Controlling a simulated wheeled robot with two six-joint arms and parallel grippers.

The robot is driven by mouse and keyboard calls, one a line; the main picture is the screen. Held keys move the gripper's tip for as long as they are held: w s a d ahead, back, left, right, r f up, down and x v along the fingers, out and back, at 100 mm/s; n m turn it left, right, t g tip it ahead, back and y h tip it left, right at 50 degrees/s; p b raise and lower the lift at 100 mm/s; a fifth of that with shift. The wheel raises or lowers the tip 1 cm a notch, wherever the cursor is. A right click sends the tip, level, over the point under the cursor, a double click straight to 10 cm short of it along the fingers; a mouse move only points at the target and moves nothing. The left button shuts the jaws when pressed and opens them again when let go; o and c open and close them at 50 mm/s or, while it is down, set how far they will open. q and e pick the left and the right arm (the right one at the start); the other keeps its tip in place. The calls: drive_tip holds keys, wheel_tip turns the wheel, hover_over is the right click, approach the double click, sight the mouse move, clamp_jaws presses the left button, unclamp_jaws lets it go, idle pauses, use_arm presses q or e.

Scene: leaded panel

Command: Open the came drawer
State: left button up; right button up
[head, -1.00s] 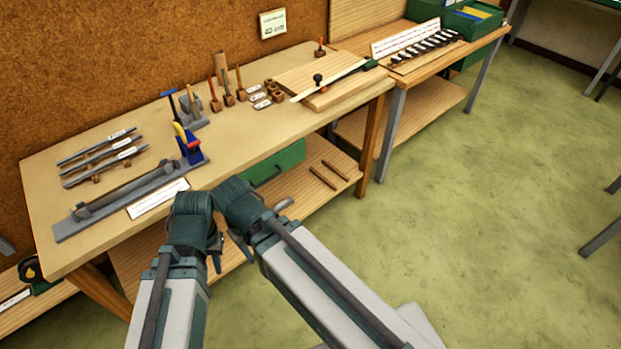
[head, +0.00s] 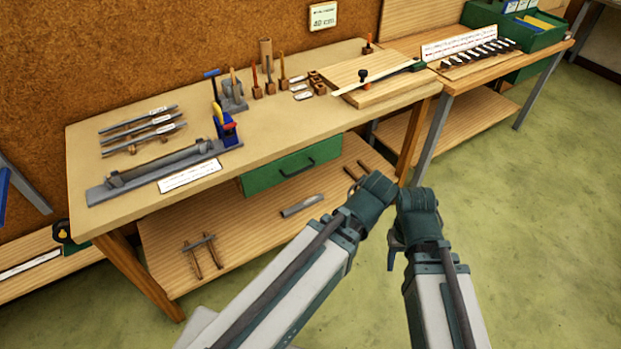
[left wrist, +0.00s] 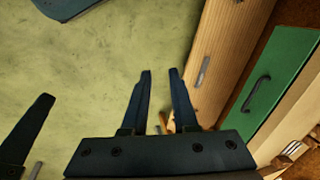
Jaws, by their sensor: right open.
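The came drawer (head: 265,181) is a green front with a dark bar handle (head: 297,170), under the workbench top's front edge, and looks closed. In the left wrist view the green front (left wrist: 287,75) and its handle (left wrist: 257,93) are at the right. My left gripper (left wrist: 160,72) is open and empty, with floor and shelf wood visible past its fingers, apart from the handle. In the head view its fingers are mostly hidden by its wrist. My right gripper (head: 394,262) is open, low in front of the bench's right end and apart from the drawer; its fingers show only partly.
The workbench top (head: 95,150) carries tools, a blue device (head: 226,128) and a wooden board (head: 375,90). The lower shelf (head: 250,235) holds a grey piece (head: 302,206) and small sticks. A second bench (head: 466,84) stands at the right. Green floor (head: 540,220) is clear at the right.

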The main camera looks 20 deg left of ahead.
use_arm(q)
drive_tip(key=w+a+f+m+t+y+b, duration=0.2)
drive_tip(key=w+a+f+t+y+b, duration=0.1)
drive_tip(key=w+a+b, duration=0.3)
drive_tip(key=w+a+f+m+t+y+b, duration=0.1)
drive_tip(key=w+a+f+t+y+b, duration=0.3)
drive_tip(key=w+b, duration=0.6)
drive_tip(key=a+t+y+b, duration=0.1)
drive_tip(key=a+y+b, duration=0.1)
drive_tip(key=b, duration=0.3)
drive_tip(key=shift+a+m+y, duration=0.3)
drive_tip(key=shift+a+m, duration=0.05)
drive_tip(key=shift+m, duration=0.05)
use_arm(e)
wheel_tip(320, 180, down, 24)
use_arm(q)
drive_tip(key=shift+w+f, duration=0.15)
use_arm(e)
drive_tip(key=shift+a, duration=0.1)
